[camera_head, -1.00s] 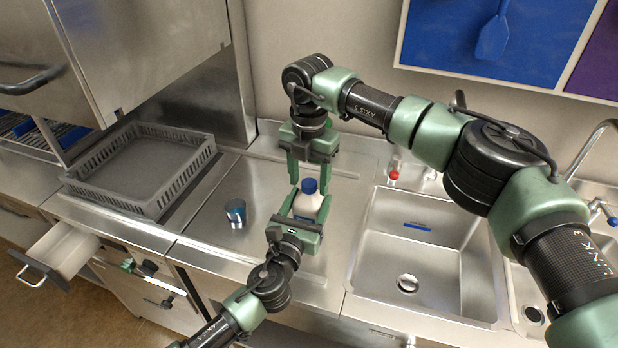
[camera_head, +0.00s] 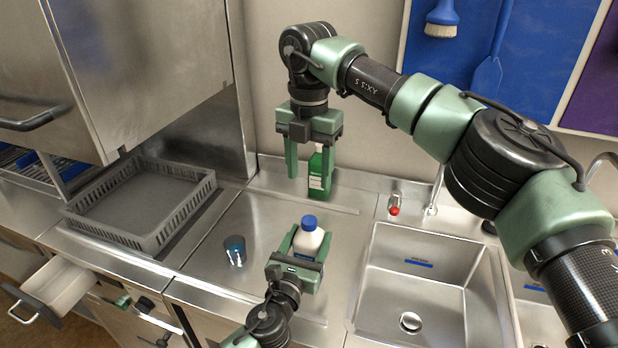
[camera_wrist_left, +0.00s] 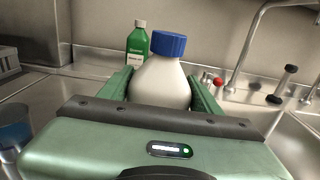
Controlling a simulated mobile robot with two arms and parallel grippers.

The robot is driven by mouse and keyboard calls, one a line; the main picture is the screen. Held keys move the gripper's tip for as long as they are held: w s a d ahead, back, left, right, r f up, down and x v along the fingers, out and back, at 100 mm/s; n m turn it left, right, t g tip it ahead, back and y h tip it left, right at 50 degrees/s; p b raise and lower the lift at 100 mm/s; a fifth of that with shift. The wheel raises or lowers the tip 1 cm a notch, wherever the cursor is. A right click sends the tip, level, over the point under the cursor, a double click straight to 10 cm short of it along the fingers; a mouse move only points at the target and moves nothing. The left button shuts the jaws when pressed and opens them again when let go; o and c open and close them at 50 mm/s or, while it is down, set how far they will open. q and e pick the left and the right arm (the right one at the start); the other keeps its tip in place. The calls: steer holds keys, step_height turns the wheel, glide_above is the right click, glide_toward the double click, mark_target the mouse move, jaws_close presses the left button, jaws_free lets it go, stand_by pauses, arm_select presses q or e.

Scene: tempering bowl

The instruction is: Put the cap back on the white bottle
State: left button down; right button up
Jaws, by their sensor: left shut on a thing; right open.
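The white bottle (camera_head: 307,241) stands upright on the steel counter, and my left gripper (camera_head: 308,246) is shut on its body from the front. The blue cap (camera_head: 309,222) sits on top of the bottle's neck. In the left wrist view the white bottle (camera_wrist_left: 160,84) is between the fingers, with the cap (camera_wrist_left: 168,44) on top looking level. My right gripper (camera_head: 309,160) is open above and behind the bottle, apart from the cap, its fingers pointing down. Whether the cap is tightened cannot be seen.
A green bottle (camera_head: 319,172) with a white cap and label stands at the back, partly behind my right gripper's finger. A blue cup (camera_head: 235,250) stands left of the white bottle. A grey crate (camera_head: 150,243) is further left, the sink (camera_head: 440,260) to the right.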

arm_select(q)
steer(key=shift+c, duration=1.2)
jaws_free()
steer(key=b+v, duration=0.1)
steer(key=v, duration=0.6)
steer(key=shift+s+a, duration=0.1)
steer(key=shift+s, duration=0.25)
